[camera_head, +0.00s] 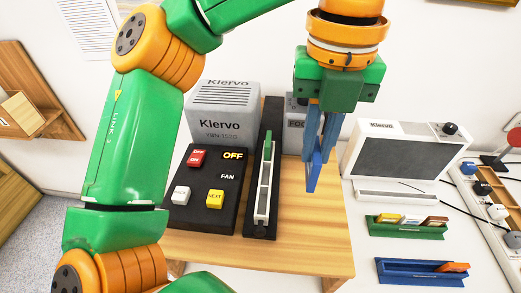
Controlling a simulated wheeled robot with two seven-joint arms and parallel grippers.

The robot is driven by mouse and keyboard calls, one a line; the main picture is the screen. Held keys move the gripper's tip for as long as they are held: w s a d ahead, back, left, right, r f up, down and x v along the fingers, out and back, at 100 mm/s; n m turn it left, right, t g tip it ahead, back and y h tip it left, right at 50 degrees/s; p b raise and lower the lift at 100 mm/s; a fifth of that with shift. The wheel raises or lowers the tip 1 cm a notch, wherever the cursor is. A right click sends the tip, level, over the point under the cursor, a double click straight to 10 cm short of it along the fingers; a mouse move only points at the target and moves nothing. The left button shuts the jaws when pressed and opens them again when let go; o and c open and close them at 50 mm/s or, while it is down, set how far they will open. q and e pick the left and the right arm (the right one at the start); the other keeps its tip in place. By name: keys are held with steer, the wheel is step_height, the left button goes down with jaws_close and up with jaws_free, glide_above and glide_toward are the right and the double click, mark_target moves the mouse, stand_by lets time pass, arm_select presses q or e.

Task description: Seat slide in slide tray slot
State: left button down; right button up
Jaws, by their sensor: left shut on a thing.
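My left gripper (316,180) comes down from the top right of centre and points downward above the right part of the wooden table. Its blue fingers are shut on a thin blue piece (313,172), hard to tell apart from the fingers. A long light grey slotted strip (262,195) lies on a black base left of the gripper, with a green piece (268,146) at its far end. A green tray (405,229) at the right holds several coloured slides. A blue tray (420,272) in front of it holds an orange slide (453,267). My right gripper is out of view.
A black panel (208,200) with red, white and yellow buttons lies left of the strip. A grey Klervo box (237,108) stands behind it. A white Klervo unit (405,150) and a row of switches (490,200) are at the right. The wooden table (310,250) is bare at front right.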

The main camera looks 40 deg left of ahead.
arm_select(q)
steer(key=a+f, duration=0.3)
steer(key=w+a+f+p, duration=0.1)
steer(key=a+f, duration=0.2)
steer(key=f, duration=0.1)
steer(key=w+a+f, duration=0.1)
steer(key=a+f, duration=0.2)
steer(key=a, duration=0.1)
steer(key=shift+w+f+p, duration=0.15)
steer(key=shift+f+p, duration=0.15)
steer(key=shift+p, duration=0.1)
steer(key=shift+w+f, duration=0.1)
steer(key=shift+f, duration=0.25)
steer(key=shift+f, duration=0.1)
steer(key=shift+f+b, duration=0.15)
steer(key=shift+b, duration=0.15)
steer(key=c, duration=0.9)
jaws_free()
steer(key=shift+r, duration=0.2)
